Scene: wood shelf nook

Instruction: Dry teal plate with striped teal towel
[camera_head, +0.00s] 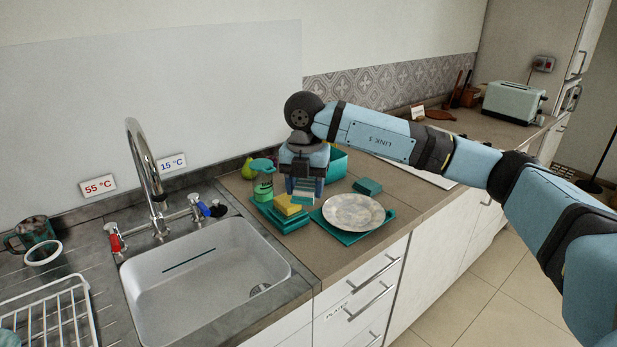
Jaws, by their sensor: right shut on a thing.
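My right gripper (304,188) points straight down over the counter behind the sink's right side. It is shut on a small striped teal and white cloth (303,198), which looks like the striped teal towel. A round, pale, mottled plate (354,211) lies on a teal tray or mat (386,214), just right of the gripper and nearer the counter's front edge. No plainly teal plate shows. My left gripper is not in view.
A yellow sponge (287,205) on teal items (275,219) and a green bottle (263,188) stand left of the gripper. A folded teal cloth (367,186) lies behind the plate. The sink (206,272), tall tap (147,175) and wire rack (49,317) are further left.

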